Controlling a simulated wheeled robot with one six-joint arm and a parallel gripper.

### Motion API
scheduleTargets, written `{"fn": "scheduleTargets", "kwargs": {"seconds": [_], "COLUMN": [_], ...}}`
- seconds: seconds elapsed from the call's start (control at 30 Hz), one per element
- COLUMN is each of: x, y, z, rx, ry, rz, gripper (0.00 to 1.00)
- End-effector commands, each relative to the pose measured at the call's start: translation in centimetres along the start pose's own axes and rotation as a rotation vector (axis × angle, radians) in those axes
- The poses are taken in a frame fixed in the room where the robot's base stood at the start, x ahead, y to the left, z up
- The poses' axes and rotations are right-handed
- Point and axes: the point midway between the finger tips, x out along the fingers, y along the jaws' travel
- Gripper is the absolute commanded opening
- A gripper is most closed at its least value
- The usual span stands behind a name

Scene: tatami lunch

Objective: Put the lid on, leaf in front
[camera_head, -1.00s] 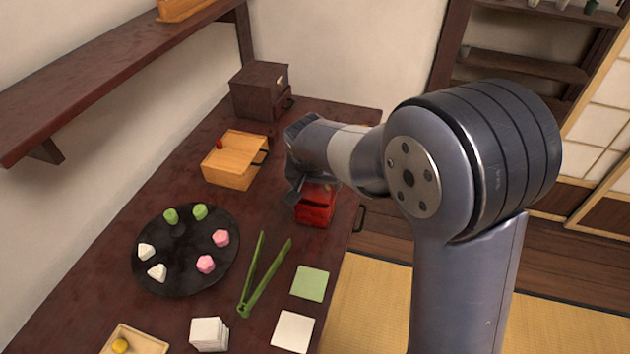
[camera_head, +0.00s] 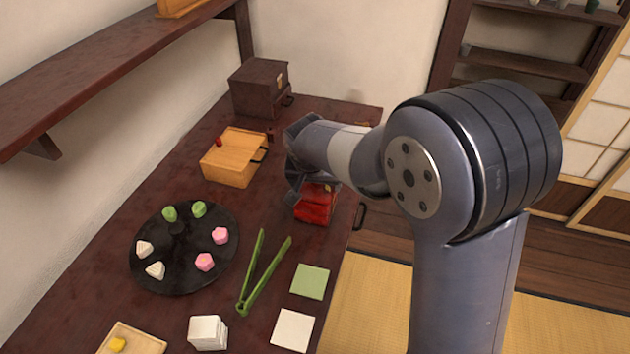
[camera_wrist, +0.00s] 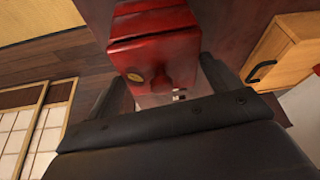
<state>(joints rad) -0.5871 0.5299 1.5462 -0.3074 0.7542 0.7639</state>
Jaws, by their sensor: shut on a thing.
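My gripper (camera_head: 312,185) is over the red box (camera_head: 314,214) near the table's right edge and is shut on the red lid (camera_head: 318,194). The lid is at the top of the box in the head view; a gap or full seating cannot be told. In the wrist view, red surfaces (camera_wrist: 158,52) lie between my fingers (camera_wrist: 165,85), and a small gold oval mark (camera_wrist: 134,77) shows on one face. The mark is too small to read surely as a leaf. My gripper hides much of the lid.
A light wooden box (camera_head: 230,165) with a dark handle stands left, a dark chest (camera_head: 260,88) behind it. A black round plate (camera_head: 185,275) with sweets, green tongs (camera_head: 262,275), a green square (camera_head: 310,281) and white squares (camera_head: 292,331) lie nearer. A wall shelf (camera_head: 110,75) overhangs the left.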

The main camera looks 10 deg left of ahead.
Motion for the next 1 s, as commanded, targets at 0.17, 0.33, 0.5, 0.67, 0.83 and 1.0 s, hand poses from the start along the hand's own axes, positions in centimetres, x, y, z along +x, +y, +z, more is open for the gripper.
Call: {"fn": "scheduleTargets", "kwargs": {"seconds": [0.17,0.33,0.5,0.67,0.83,1.0], "x": [0.4,0.3,0.3,0.0,-2.4,-6.0], "y": [0.0,0.0,0.0,0.0,-0.1,-0.1], "z": [0.2,0.1,0.1,0.1,0.0,0.0], "rx": [0.000,0.000,0.000,0.000,0.001,-0.001], "ry": [0.000,0.000,0.000,0.000,0.003,0.004], "rz": [0.000,0.000,0.000,0.000,-0.003,-0.003], "gripper": [0.61,0.96,1.00,1.00,1.00,1.00]}}
